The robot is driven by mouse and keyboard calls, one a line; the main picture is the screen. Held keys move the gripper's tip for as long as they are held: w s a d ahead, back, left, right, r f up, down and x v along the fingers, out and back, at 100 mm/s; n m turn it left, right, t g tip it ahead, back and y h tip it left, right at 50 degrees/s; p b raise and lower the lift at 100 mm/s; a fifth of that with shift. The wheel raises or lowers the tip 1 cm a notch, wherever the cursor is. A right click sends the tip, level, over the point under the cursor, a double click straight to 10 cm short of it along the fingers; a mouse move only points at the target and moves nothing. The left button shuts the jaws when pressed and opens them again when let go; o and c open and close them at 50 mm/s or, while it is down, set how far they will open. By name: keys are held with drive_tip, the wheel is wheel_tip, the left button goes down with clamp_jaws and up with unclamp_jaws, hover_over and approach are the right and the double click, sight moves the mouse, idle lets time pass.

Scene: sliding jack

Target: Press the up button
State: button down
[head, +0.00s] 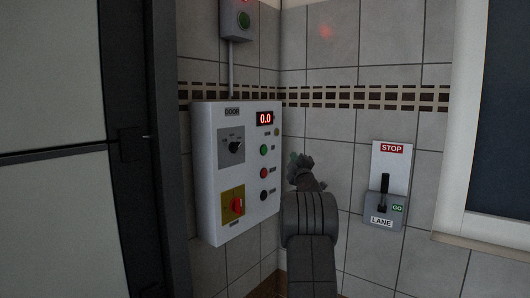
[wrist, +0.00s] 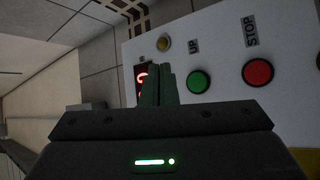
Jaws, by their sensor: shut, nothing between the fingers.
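The up button is the green button (wrist: 199,82) beside the UP label in the wrist view. It also shows as the upper green button (head: 264,150) on the white control panel (head: 207,160) in the head view. My gripper (head: 298,163) is to the right of the panel in the head view, its fingers together. In the wrist view my gripper (wrist: 157,72) is shut and empty, its fingertips just left of the green button and partly over the red display. I cannot tell how far the tips are from the panel.
A red STOP button (wrist: 257,72) sits beside the green one. The panel also has a dark selector knob (head: 235,146) and a red rotary switch (head: 238,205). A STOP/GO lever box (head: 383,205) is on the right wall. A small box (head: 235,19) hangs above the panel.

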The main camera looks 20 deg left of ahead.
sight(264, 150)
drive_tip(key=shift+w+a+r+n+y, duration=0.15)
drive_tip(key=shift+a+r+n+y, duration=0.2)
drive_tip(key=shift+a+n+y, duration=0.4)
drive_tip(key=w+a, duration=0.3)
drive_tip(key=a, duration=0.5)
drive_tip(key=shift+a, duration=0.2)
idle(1.8)
drive_tip(key=shift+w+a, duration=0.1)
drive_tip(key=shift+a, duration=0.25)
